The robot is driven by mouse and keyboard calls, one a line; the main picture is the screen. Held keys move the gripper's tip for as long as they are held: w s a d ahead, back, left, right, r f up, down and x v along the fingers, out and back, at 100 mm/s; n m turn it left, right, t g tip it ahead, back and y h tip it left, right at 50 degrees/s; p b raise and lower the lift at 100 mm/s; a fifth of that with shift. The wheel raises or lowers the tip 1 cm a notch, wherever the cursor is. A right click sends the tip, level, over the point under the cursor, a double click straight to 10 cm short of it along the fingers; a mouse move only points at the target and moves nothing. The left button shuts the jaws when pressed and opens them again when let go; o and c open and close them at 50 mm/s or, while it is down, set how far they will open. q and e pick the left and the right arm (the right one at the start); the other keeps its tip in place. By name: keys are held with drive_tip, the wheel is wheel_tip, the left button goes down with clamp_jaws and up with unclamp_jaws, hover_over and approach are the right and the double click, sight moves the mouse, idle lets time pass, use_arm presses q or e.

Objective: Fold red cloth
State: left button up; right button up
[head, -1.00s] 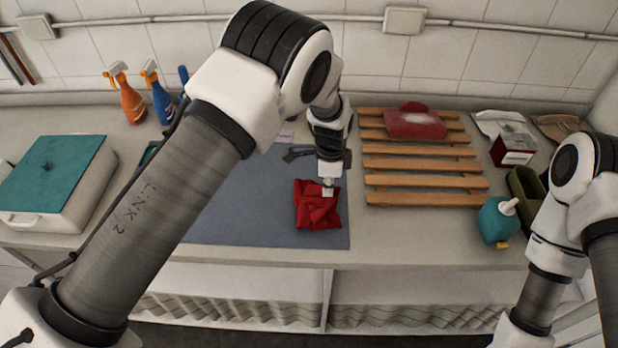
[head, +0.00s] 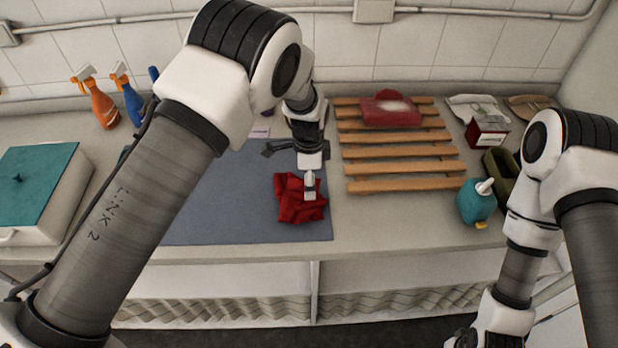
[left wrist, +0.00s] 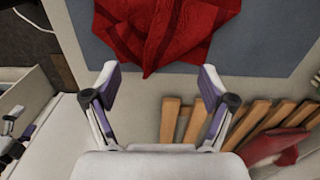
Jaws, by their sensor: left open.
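The red cloth (head: 288,203) lies crumpled in a small bunch near the front right corner of the blue-grey mat (head: 225,200). My left gripper (head: 309,192) points down over the right part of the cloth in the head view. In the left wrist view its two fingers (left wrist: 161,76) are spread and empty, with the cloth beyond the tips. Whether the tips touch the cloth I cannot tell. My right arm comes in at the right; its gripper is not in view.
A wooden slatted rack (head: 400,152) with a red item (head: 390,112) on it stands right of the mat. A teal bottle (head: 476,204) is further right. A white box with a teal lid (head: 35,180) and spray bottles (head: 100,105) are at left.

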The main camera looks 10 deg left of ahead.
use_arm(q)
wheel_tip(320, 180, up, 9)
drive_tip(key=p, duration=0.5)
drive_tip(key=shift+f, duration=0.15)
